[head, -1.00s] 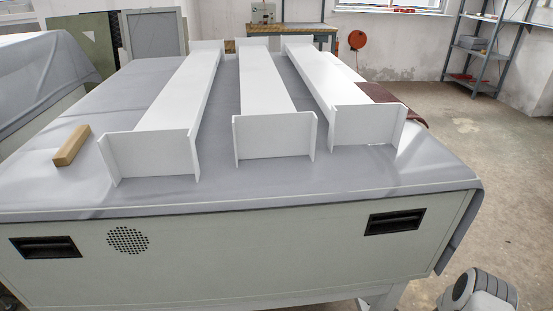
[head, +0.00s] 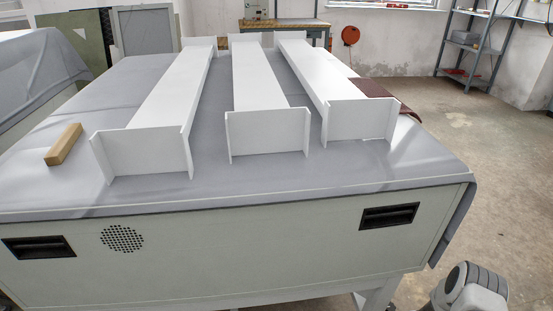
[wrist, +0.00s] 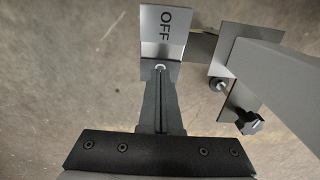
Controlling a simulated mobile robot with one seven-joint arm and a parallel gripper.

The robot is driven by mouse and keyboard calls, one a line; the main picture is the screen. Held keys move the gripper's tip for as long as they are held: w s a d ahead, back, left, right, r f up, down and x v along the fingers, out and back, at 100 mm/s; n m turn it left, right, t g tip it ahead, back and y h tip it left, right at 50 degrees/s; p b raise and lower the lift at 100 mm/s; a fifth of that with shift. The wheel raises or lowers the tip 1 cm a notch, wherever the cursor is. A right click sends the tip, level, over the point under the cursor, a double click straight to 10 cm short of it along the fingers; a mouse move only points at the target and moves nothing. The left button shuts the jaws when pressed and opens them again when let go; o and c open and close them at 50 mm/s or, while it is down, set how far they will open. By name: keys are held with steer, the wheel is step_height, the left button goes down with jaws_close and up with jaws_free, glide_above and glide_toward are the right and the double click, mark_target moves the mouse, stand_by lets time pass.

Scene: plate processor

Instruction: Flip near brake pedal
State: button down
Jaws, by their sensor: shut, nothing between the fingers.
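In the wrist view, a grey pedal plate (wrist: 163,22) marked "OFF" is at the top centre, above the floor. My gripper (wrist: 160,72) is shut and empty, and its fingers point up the picture at the plate's lower edge. The fingertips overlap a small grey part below the plate in this view; I cannot tell whether they touch it. The pedal is not visible in the head view, and neither is my gripper. Only part of my arm shows at the head view's lower right.
In the wrist view, a grey leg (wrist: 270,62) with a black knob (wrist: 249,122) stands close on the right. In the head view, a large covered table (head: 260,195) bears several white beams and a wooden block (head: 63,144). Open floor lies right.

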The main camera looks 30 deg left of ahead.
step_height(320, 180, up, 6)
steer(key=p, duration=0.3)
steer(key=shift+p, duration=0.35)
steer(key=shift+r, duration=0.1)
stand_by(0.4)
